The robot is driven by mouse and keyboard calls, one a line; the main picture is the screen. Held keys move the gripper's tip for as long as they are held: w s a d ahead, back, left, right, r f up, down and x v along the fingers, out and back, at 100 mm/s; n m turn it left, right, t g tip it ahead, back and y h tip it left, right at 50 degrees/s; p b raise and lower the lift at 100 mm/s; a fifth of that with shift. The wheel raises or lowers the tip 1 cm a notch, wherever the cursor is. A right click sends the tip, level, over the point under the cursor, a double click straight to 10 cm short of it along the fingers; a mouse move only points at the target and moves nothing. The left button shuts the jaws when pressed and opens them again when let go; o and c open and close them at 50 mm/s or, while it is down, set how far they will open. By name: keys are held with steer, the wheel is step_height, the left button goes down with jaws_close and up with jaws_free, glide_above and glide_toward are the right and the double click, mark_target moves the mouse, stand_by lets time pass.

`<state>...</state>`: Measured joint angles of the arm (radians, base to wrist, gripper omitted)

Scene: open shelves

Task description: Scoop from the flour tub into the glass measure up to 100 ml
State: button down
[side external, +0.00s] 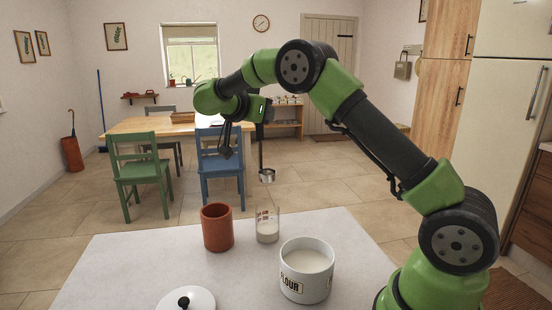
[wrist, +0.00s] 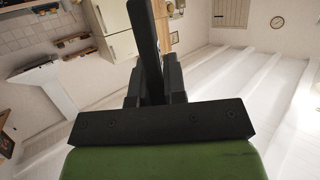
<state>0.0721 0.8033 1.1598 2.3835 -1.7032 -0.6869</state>
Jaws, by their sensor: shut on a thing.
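The white flour tub (side external: 306,287), marked FLOUR, stands open on the pale table with white flour (side external: 306,261) inside. The glass measure (side external: 268,214) stands behind it to the left, with red markings and white flour in its lower part. The exact level is too small to read. My gripper (side external: 266,112) is shut on the dark handle of a scoop (side external: 267,176). The scoop hangs upright, its metal cup above the glass measure in the picture and apart from it; its contents cannot be told. The wrist view shows my gripper (wrist: 152,88) around the dark handle (wrist: 146,40).
A terracotta pot (side external: 217,228) stands just left of the glass measure. A white lid with a black knob (side external: 184,302) lies at the table's front. The pale table (side external: 120,260) is clear at left and right. Chairs and a wooden table (side external: 160,125) stand far behind.

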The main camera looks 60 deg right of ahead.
steer(key=s+a+f+y, duration=0.1)
steer(key=s+a, duration=0.2)
steer(key=s, duration=0.4)
steer(key=s+a+f+y, duration=0.15)
steer(key=s+a, duration=0.25)
steer(key=s, duration=0.4)
step_height(320, 180, down, 12)
steer(key=shift+h, duration=0.45)
steer(key=shift+d+r, duration=0.15)
step_height(320, 180, up, 12)
steer(key=d, duration=0.1)
steer(key=shift+w, duration=0.2)
stand_by(1.0)
